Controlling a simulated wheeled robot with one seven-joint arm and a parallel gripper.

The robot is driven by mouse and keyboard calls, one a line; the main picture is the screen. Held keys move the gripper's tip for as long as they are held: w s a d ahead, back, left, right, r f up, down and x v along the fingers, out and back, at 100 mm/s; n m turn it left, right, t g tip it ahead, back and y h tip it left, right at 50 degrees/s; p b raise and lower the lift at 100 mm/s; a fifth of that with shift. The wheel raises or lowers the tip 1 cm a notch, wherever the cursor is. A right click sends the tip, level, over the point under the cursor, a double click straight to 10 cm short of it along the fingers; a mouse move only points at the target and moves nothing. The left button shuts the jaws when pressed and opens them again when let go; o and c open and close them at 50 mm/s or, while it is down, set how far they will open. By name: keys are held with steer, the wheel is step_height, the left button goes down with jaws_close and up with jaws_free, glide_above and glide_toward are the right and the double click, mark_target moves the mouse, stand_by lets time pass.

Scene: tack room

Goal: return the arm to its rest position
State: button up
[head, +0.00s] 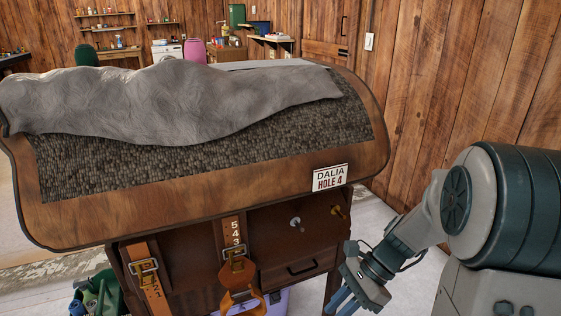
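My arm, in white and dark teal, comes in from the right edge of the head view and bends down to the left. My gripper (341,302) hangs low at the bottom of the view, just right of the wooden stand's front leg. Its blue fingers point down and left and are partly cut off by the lower edge. Nothing held shows in it, but the gap between the fingers is too unclear to tell.
A wooden stand (200,198) with a grey cloth (170,98) over a dark mat fills the middle. Its front has straps, knobs, a drawer (297,271) and a sign (330,178). A plank wall (465,75) rises at right. Pale floor (377,215) shows between stand and arm.

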steer(key=s+d+r+n+t+h+p, duration=0.1)
steer(key=s+r+n+t+h+p, duration=0.2)
steer(key=r+n+p, duration=0.3)
steer(key=s+d+r+n+t+h+p, duration=0.1)
steer(key=s+r+n+t+h+p, duration=0.2)
steer(key=r, duration=1.3)
steer(key=n+h+p, duration=0.1)
steer(key=n+p, duration=0.2)
steer(key=n, duration=0.3)
steer(key=shift+s+d+h, duration=0.2)
steer(key=shift+d+h, duration=0.2)
